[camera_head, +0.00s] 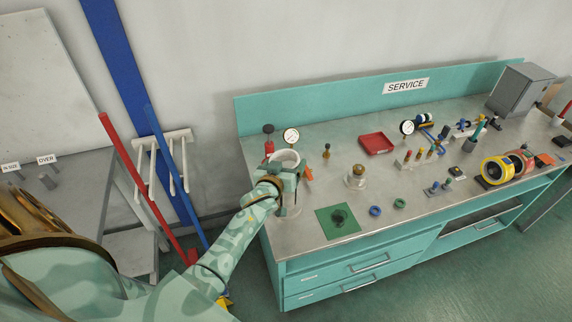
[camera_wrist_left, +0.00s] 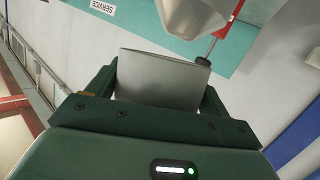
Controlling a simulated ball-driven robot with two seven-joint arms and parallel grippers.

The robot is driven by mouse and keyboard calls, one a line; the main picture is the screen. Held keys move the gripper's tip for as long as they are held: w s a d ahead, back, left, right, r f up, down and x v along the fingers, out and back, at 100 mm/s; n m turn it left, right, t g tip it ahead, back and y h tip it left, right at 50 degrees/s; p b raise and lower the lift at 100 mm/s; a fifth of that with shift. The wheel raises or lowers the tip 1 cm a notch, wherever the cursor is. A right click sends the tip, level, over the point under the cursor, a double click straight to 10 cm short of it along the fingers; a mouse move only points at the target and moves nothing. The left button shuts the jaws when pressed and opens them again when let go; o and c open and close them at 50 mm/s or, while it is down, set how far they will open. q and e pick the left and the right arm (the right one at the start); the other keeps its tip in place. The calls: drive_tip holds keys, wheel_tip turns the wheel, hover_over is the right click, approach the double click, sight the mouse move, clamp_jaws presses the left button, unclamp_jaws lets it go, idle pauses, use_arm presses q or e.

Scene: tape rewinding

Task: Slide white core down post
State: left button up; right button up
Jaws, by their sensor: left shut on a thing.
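The white core (camera_head: 286,155) is a short pale ring, upright or nearly so, at the left end of the bench. My left gripper (camera_head: 284,171) is shut on it, its dark green fingers on either side of the wall. In the left wrist view the core (camera_wrist_left: 160,82) shows as a plain grey-white curved wall between the two fingers of the gripper (camera_wrist_left: 160,90). The post is not clearly visible; the core, gripper and wrist hide that spot. I cannot tell how far down the core sits. My right gripper is not in view.
Close around the core stand a dial gauge (camera_head: 291,135), a red-stemmed fitting (camera_head: 269,146) and an orange-handled item (camera_head: 308,173). A brass-topped fitting (camera_head: 356,177), green mat (camera_head: 338,221) and red tray (camera_head: 376,143) lie to the right. The bench front edge is bare.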

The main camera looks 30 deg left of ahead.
use_arm(q)
drive_tip(key=shift+w+d+r, duration=0.15)
drive_tip(key=o, duration=0.9)
drive_tip(key=shift+o, duration=0.2)
drive_tip(key=p+v, duration=0.1)
drive_tip(key=v, duration=1.5)
drive_tip(key=shift+s+p, duration=0.25)
drive_tip(key=shift+p, duration=0.1)
drive_tip(key=shift+r, duration=0.1)
